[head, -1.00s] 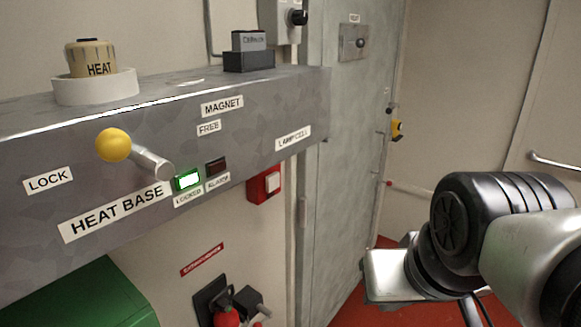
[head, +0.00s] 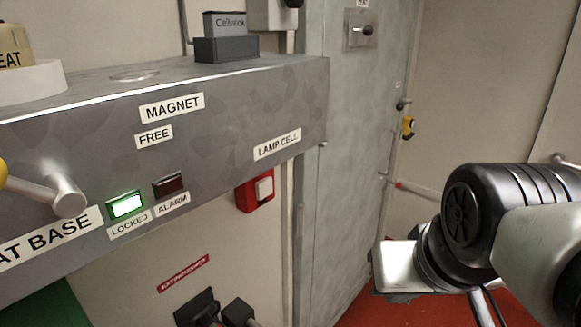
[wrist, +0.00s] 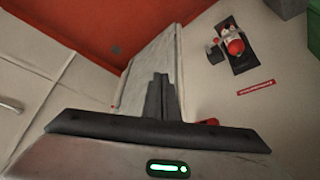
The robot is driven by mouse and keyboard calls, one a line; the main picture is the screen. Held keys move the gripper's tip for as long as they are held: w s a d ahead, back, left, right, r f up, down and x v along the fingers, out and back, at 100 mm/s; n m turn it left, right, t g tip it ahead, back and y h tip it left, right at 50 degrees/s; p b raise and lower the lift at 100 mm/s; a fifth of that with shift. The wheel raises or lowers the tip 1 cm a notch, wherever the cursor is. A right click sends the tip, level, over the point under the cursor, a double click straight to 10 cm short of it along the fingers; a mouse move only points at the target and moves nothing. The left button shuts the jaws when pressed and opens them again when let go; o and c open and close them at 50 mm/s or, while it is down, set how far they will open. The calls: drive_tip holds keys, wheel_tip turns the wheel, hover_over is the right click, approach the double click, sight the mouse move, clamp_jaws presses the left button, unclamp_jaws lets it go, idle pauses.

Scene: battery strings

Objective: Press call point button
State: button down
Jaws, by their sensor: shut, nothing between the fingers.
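The call point (head: 254,192) is a red box on the wall below the right end of the grey metal bench. It has a pale square button (head: 265,189) on its front. In the wrist view a small red piece (wrist: 208,122) shows just right of my gripper, mostly hidden; it may be the call point. My gripper (wrist: 159,80) has its two dark fingers together, with nothing between them. In the head view my arm is at the right, apart from the call point, and the fingertips cannot be made out there.
The bench (head: 225,115) juts out above the call point. A grey door (head: 345,170) stands to its right. A red extinguisher (wrist: 235,46) hangs on the wall below, by a red label (head: 183,273). Red floor (head: 365,307) is open before the door.

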wheel_tip(320, 180, down, 17)
drive_tip(key=b, duration=1.5)
drive_tip(key=w+a+r+n+t+y, duration=0.1)
drive_tip(key=w+a+n+t, duration=0.15)
drive_tip(key=w, duration=0.75)
drive_tip(key=w+a+r+n+t, duration=0.15)
drive_tip(key=w+t, duration=0.25)
drive_tip(key=w, duration=0.7)
drive_tip(key=w+a+r+m+t+y+p, duration=0.1)
drive_tip(key=w+a+r+t+y, duration=0.5)
drive_tip(key=a+r+t+y, duration=0.1)
drive_tip(key=shift+w+a+r+m+t, duration=0.15)
drive_tip(key=shift+a+r+m+t, duration=0.3)
drive_tip(key=shift+a+t, duration=0.4)
drive_tip(key=shift+d, duration=0.15)
drive_tip(key=shift+w, duration=0.1)
